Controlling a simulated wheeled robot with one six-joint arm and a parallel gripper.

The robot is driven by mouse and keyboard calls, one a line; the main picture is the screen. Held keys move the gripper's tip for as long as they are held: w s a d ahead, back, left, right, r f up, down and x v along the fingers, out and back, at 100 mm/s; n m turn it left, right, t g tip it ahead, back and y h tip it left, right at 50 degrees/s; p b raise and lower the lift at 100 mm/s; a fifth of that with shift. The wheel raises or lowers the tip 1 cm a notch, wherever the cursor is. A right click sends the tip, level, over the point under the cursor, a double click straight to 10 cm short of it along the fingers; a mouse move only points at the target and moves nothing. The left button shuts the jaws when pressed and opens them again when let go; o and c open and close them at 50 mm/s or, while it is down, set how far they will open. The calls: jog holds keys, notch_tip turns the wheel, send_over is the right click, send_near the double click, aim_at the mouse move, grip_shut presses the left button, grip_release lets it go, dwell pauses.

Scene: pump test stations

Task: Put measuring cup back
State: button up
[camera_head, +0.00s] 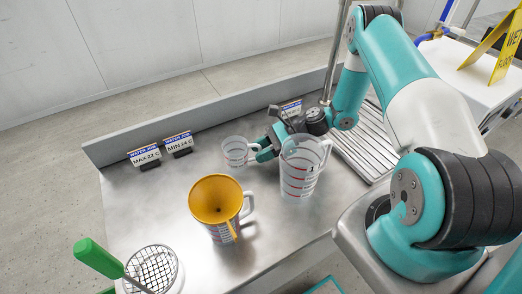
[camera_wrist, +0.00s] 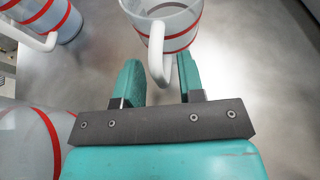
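The small clear measuring cup (camera_head: 235,153) with red bands stands upright on the steel bench. Its white handle points toward my gripper (camera_head: 264,150). In the wrist view the cup (camera_wrist: 181,18) is at the top, and its handle lies between the two teal fingers of my gripper (camera_wrist: 158,72). Gaps show beside the handle, so the fingers are open around it. A larger clear jug (camera_head: 299,172) stands just right of the cup and partly hides my wrist. Another jug (camera_head: 222,234) holds an orange funnel (camera_head: 215,197) in front of the cup.
Signs (camera_head: 145,155) reading MAX 22 C and MIN 24 C stand at the back left. A ribbed drain area (camera_head: 365,145) lies right. Bare bench (camera_head: 165,200) is free left of the cup.

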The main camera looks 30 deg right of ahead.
jog(key=b+v, duration=0.2)
jog(key=v, duration=1)
jog(key=s+a+r+n+g+h, duration=0.3)
jog(key=a+r+n+g+h, duration=0.15)
jog(key=a+r+n, duration=1)
jog(key=s+a+r+n+h, duration=0.1)
jog(key=s+a+r+n, duration=0.1)
jog(key=s+r+n, duration=0.1)
jog(key=s+a+r+n+t+h, duration=0.1)
jog(key=s+a+r+n+h, duration=0.1)
jog(key=s+n, duration=0.4)
jog(key=s+a+r+n+h, duration=0.1)
jog(key=s+a+r+n, duration=0.3)
jog(key=s, duration=0.4)
jog(key=shift+a, duration=0.25)
